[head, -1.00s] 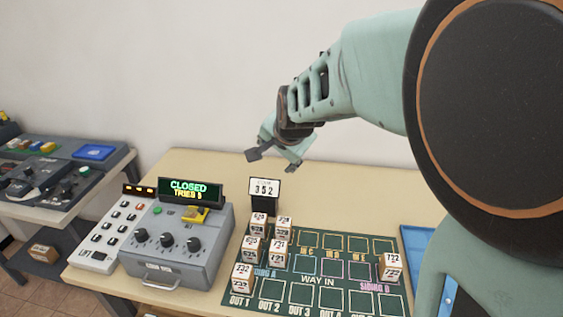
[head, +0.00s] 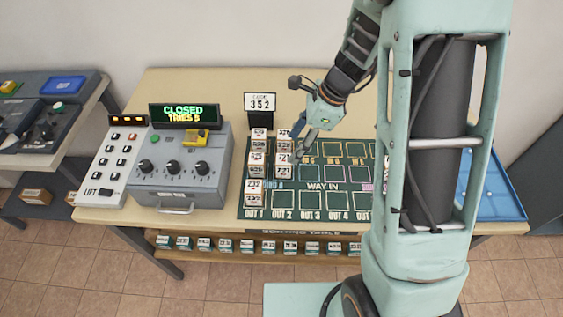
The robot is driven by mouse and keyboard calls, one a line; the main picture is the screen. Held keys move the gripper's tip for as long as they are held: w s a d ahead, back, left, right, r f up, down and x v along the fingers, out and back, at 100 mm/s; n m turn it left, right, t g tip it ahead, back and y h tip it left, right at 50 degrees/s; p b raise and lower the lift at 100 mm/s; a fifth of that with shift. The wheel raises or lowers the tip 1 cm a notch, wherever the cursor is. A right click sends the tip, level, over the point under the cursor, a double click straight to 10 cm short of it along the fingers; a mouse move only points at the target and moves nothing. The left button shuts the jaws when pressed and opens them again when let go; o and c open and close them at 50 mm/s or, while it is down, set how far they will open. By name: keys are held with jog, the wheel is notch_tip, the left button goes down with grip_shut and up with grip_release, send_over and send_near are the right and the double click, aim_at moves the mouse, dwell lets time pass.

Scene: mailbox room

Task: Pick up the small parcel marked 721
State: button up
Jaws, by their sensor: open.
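Several small white-and-brown parcels stand in two columns on the left of the dark green board (head: 330,199) in the head view. The parcel in the right column, nearer row (head: 284,171), has small print that seems to read 721, but I cannot be sure. Behind it stands another parcel (head: 285,144). The left column holds parcels at the back (head: 258,145), middle (head: 256,171) and front (head: 254,197); the front one seems to read 232. My gripper (head: 300,144) is open, pointing down just right of the right column. Whether it touches a parcel is unclear.
A grey console (head: 180,185) with a CLOSED, TRIES 5 display (head: 184,115) and a LIFT keypad (head: 107,165) stand left. A code sign (head: 261,102) reading 352 stands behind the parcels. A blue tray (head: 490,200) lies right. More parcels line a shelf below (head: 204,244).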

aim_at(286, 159)
jog(key=x, duration=0.8)
jog(key=shift+s+f, duration=0.2)
jog(key=shift+f, duration=0.15)
jog(key=shift+c, duration=0.4)
jog(key=c, duration=1.2)
jog(key=shift+r, duration=0.1)
jog(key=shift+c, duration=0.2)
